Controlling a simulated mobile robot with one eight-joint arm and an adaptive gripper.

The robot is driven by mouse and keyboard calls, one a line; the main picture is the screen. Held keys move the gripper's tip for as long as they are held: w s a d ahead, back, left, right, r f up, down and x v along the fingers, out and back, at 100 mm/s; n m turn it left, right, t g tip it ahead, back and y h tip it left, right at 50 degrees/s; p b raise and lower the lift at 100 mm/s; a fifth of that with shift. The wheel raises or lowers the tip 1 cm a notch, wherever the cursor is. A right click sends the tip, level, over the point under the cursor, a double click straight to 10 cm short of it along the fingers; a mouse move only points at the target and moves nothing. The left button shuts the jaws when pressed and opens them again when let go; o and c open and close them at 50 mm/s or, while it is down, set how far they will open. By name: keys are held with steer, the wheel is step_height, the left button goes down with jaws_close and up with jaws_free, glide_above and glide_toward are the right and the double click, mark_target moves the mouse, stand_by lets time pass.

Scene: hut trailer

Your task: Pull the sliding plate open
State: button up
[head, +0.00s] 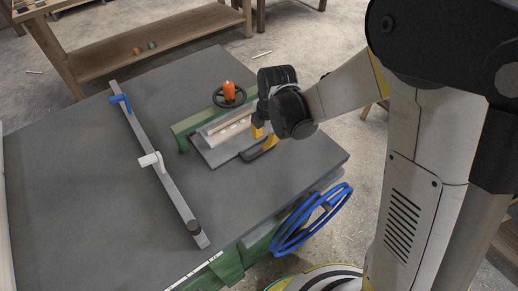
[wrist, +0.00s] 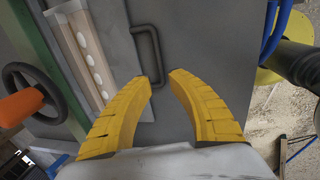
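The grey sliding plate (head: 218,153) sits on the flat dark table of a green-framed machine. In the wrist view, the plate (wrist: 185,30) carries a dark bar handle (wrist: 151,45), bent at both ends. My gripper (head: 249,145) is low over the plate's right side, its yellow fingers apart. In the wrist view my gripper (wrist: 162,76) is open and empty, with the handle's near end close to the left fingertip. I cannot tell whether that fingertip touches the handle. The handle is not clear in the head view.
An orange-knobbed handwheel (head: 229,93) stands behind the plate. A long grey fence (head: 173,187) with clamps crosses the table at left. Most of the tabletop is clear. A wooden bench (head: 150,50) stands behind.

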mark_target(259, 154)
steer(key=f+b, duration=0.1)
steer(key=f, duration=0.2)
steer(key=w+f+b, duration=0.1)
steer(key=f, duration=0.2)
steer(key=a+f+b, duration=0.1)
steer(key=f, duration=0.2)
steer(key=shift+w, duration=0.25)
jaws_close()
steer(key=shift+s, duration=0.1)
